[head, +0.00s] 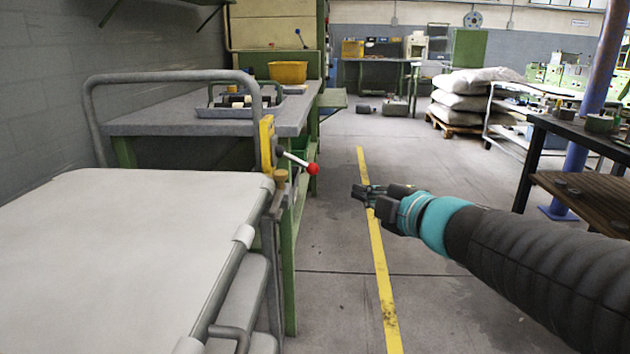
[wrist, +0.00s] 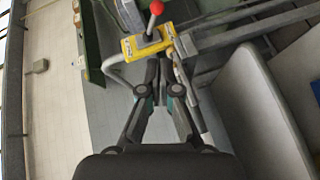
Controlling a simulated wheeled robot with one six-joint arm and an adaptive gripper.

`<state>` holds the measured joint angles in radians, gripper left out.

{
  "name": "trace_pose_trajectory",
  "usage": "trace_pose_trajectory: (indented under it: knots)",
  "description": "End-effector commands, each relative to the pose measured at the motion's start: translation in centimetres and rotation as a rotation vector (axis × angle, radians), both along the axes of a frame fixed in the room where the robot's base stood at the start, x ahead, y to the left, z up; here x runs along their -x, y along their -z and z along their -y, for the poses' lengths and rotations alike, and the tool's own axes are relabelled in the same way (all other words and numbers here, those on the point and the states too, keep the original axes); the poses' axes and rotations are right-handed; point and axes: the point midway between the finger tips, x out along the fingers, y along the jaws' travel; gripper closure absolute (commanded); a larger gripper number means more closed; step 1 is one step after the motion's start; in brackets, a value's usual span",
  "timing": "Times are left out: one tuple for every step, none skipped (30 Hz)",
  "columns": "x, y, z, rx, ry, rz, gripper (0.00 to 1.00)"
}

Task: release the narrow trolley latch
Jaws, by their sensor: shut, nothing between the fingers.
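The lever sticks out to the right and slightly down in the head view. The wrist view shows the yellow bracket (wrist: 148,43) beyond the fingertips and the red knob (wrist: 156,7) at the top edge. The narrow trolley (head: 130,250) has a pale flat top. My gripper (head: 358,193) is shut and empty, to the right of the knob and apart from it in the head view. Its fingers (wrist: 161,68) converge in the wrist view.
A workbench (head: 190,115) with a tray (head: 240,108) and a yellow bin (head: 288,72) stands behind the trolley. A dark table (head: 585,140) and a blue column (head: 590,120) are at right. Floor with a yellow line (head: 376,260) is clear between them.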

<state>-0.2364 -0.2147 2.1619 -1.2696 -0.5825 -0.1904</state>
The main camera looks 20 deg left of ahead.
Motion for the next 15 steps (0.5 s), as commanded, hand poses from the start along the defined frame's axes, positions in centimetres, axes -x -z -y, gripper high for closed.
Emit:
trace_pose_trajectory:
  knots:
    - [0.9,-0.5,-1.0,0.016,-0.067,0.034,1.0]
    - [1.5,-0.8,-1.5,0.024,-0.109,0.053,1.0]
    - [2.3,-1.1,-2.2,0.034,-0.161,0.075,1.0]
    - [2.9,-1.2,-2.6,0.039,-0.196,0.088,1.0]
    - [3.5,-1.3,-3.0,0.046,-0.228,0.102,1.0]
    - [4.1,-1.4,-3.4,0.05,-0.265,0.115,1.0]
    - [4.6,-1.5,-3.7,0.053,-0.291,0.123,1.0]
    - [5.0,-1.5,-3.9,0.055,-0.312,0.13,1.0]
    - [5.4,-1.6,-4.1,0.053,-0.335,0.137,1.0]
    - [5.7,-1.6,-4.2,0.052,-0.349,0.142,1.0]
    - [5.9,-1.7,-4.3,0.05,-0.358,0.145,1.0]
    - [6.1,-1.8,-4.4,0.047,-0.37,0.149,1.0]
    - [6.2,-1.8,-4.5,0.045,-0.375,0.152,1.0]
    - [6.3,-1.9,-4.5,0.045,-0.378,0.155,1.0]
    - [6.3,-1.9,-4.6,0.045,-0.381,0.158,1.0]
